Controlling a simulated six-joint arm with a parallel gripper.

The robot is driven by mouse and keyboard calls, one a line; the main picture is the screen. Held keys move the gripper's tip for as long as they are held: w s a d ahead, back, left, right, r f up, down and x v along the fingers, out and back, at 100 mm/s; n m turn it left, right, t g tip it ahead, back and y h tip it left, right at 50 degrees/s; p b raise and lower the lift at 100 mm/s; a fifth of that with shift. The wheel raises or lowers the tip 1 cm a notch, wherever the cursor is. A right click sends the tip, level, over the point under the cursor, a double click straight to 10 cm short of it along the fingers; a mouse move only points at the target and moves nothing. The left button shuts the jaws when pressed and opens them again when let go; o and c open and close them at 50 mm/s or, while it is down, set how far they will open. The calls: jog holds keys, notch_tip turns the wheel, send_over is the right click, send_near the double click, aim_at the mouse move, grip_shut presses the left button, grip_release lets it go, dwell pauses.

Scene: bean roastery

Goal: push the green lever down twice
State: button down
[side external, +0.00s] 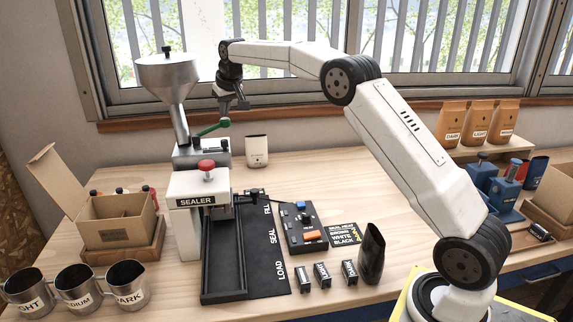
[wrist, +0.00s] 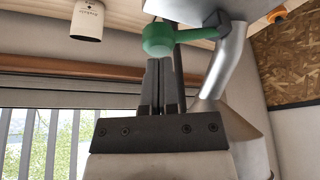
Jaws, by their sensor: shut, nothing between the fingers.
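The green lever (side external: 212,127) sticks out from the metal hopper stand, its round knob at the right end. In the wrist view the green knob (wrist: 158,40) is just beyond the fingertips, and its arm runs right toward the metal pipe. My gripper (side external: 229,110) is right above the knob in the side view, pointing down, with its fingers shut and empty. The shut fingers also show in the wrist view (wrist: 161,64). I cannot tell whether the tips touch the knob.
The steel hopper (side external: 168,75) rises left of my gripper. The sealer (side external: 188,190) with a red knob stands below, and a white pouch (side external: 257,151) stands right of the lever. A control box (side external: 302,240) and black tray (side external: 222,291) lie in front.

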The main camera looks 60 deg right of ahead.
aim_at(226, 119)
jog(key=shift+f, duration=1.8)
jog(key=shift+r, duration=3.05)
jog(key=shift+a, duration=0.1)
jog(key=shift+n, duration=0.4)
jog(key=s+a+f, duration=0.4)
jog(key=s+a, duration=0.1)
jog(key=shift+a+f, duration=0.1)
jog(key=shift+f, duration=0.2)
jog(key=s+a+f, duration=0.3)
jog(key=s+f, duration=0.2)
jog(key=s, duration=0.5)
jog(key=s+a+f+n+g, duration=0.1)
jog(key=s+a+f, duration=0.3)
jog(key=s, duration=0.7)
jog(key=s+a+f+n+y, duration=0.1)
jog(key=s+a+f, duration=0.2)
jog(key=s+f, duration=0.3)
jog(key=s, duration=0.4)
jog(key=shift+s+a+g, duration=0.15)
jog(key=shift+g, duration=0.25)
